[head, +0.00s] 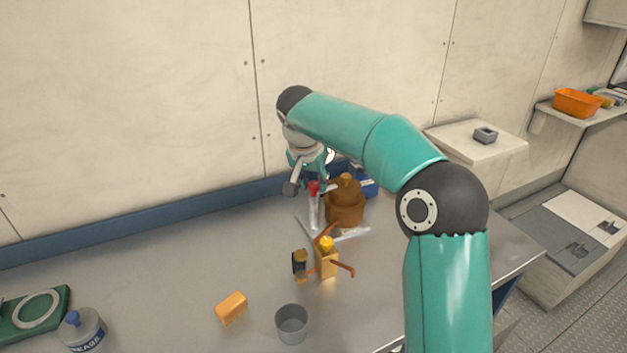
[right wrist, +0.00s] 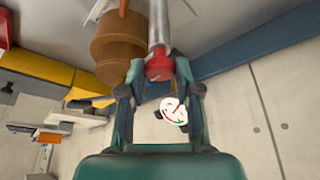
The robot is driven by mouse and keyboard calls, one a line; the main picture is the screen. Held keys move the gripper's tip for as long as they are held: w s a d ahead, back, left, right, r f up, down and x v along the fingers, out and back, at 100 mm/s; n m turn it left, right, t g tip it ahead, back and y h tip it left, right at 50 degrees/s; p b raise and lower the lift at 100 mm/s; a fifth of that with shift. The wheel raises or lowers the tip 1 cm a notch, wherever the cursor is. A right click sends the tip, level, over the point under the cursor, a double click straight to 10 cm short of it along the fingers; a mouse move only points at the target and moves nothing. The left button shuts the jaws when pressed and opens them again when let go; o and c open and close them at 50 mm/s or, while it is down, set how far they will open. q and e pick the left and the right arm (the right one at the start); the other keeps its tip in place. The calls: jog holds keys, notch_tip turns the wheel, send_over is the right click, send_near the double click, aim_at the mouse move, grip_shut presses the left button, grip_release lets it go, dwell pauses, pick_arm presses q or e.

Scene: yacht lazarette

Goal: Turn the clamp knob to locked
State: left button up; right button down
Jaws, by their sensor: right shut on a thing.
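The clamp knob looks like a red knob (head: 313,187) on top of a pale metal post that stands on the bench beside a brown turned body. In the right wrist view the red knob (right wrist: 159,66) sits at the end of a grey shaft, between my fingers. My right gripper (right wrist: 160,72) is shut on the red knob, one finger on each side. In the head view the right gripper (head: 308,172) reaches it from above. A small white dial (right wrist: 174,110) with red and green marks shows between the fingers. My left gripper is not in view.
A brown rounded body (head: 344,208) and a blue box (head: 369,186) stand close to the right of the knob. In front are a yellow-topped piece with orange handles (head: 326,258), an orange block (head: 231,308) and a grey cup (head: 291,324).

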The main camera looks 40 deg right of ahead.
dwell(0.4)
jog(key=c, duration=0.8)
grip_release()
jog(key=shift+r, duration=0.1)
jog(key=v, duration=1.1)
jog(key=shift+r, duration=0.35)
jog(key=shift+a, duration=0.15)
